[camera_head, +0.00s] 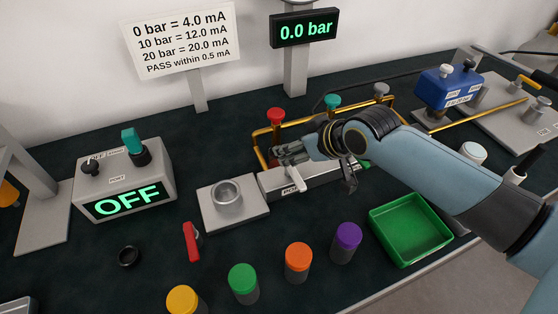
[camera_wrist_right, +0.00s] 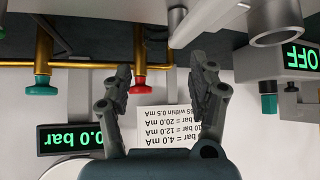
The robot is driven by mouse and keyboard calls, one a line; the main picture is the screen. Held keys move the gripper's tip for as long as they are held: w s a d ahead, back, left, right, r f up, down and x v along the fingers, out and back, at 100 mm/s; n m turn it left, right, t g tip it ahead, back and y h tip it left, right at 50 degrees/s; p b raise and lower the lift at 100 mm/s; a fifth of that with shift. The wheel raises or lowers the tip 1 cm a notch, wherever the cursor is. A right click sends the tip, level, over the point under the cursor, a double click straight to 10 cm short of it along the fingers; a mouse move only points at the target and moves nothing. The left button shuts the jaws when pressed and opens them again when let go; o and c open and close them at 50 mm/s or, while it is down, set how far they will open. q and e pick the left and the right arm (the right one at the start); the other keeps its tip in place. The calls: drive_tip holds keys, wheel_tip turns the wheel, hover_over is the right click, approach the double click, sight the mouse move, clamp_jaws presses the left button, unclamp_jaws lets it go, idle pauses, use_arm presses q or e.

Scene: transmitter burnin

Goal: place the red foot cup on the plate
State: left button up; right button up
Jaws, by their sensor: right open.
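Several dark cups with coloured tops stand in the front row. The orange-red one (camera_head: 298,256) is the nearest to red; I cannot tell that it is the red foot cup. A grey square plate (camera_head: 255,219) carries a metal ring (camera_head: 228,197) behind the row. My right gripper (camera_head: 287,152) hangs over the white block behind the cups, beyond the plate and to its right. In the right wrist view its two fingers (camera_wrist_right: 162,85) are apart, with nothing seen held between them. My left gripper is not in view.
A brass pipe with red (camera_head: 276,116) and teal (camera_head: 333,102) knobs runs behind my right gripper. A green tray (camera_head: 447,242) lies right of the cups. The OFF box (camera_head: 160,172) stands at left.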

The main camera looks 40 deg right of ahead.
drive_tip(key=shift+x, duration=1.1)
drive_tip(key=x, duration=0.5)
drive_tip(key=shift+w+f, duration=0.1)
drive_tip(key=shift+w, duration=0.05)
drive_tip(key=c, duration=1)
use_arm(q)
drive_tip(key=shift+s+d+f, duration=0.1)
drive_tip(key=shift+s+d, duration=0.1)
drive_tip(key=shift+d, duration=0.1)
use_arm(e)
drive_tip(key=shift+c, duration=0.2)
